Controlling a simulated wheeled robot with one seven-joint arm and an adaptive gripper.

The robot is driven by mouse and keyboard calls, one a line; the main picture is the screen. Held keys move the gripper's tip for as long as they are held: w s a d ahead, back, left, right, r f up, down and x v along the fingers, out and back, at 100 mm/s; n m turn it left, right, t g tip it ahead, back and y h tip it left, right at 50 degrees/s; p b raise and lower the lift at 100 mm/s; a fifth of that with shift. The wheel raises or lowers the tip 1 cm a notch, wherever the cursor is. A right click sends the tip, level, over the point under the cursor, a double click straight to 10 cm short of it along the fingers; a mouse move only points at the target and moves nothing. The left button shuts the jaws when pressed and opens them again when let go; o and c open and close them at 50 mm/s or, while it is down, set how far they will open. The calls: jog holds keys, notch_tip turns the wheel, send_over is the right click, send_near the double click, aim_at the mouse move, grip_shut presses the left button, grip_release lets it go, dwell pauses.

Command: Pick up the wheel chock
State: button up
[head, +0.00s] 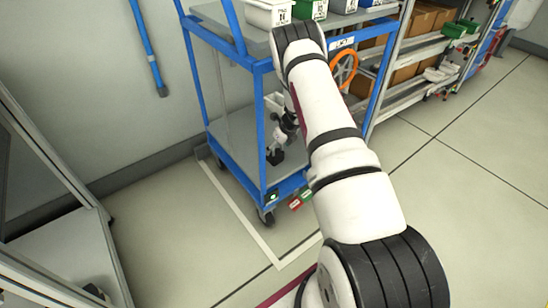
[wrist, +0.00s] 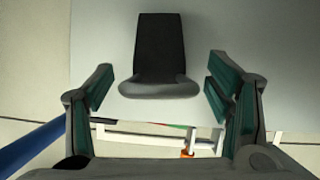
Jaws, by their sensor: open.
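The wheel chock (wrist: 160,48) is a dark grey wedge with a paler, rounded near end. In the wrist view it lies on a pale grey surface, upper middle. My gripper (wrist: 160,82) is open, with one green-padded finger on each side of the picture and the chock's near end showing between them. No contact shows. In the head view my arm reaches into the blue cart (head: 263,125), above its lower shelf (head: 232,150). A small dark shape shows there by my gripper; I cannot tell whether it is the chock or a finger.
The cart's blue posts stand close around my arm. Bins (head: 270,12) sit on its top shelf, and an orange handwheel (head: 344,68) is behind my arm. A rack with cardboard boxes (head: 425,20) stands at the right. Floor left of the cart is clear.

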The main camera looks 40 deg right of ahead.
jog(key=b+x, duration=0.1)
jog(key=x, duration=0.3)
jog(key=shift+s, duration=0.1)
jog(key=shift+r, duration=0.1)
grip_shut()
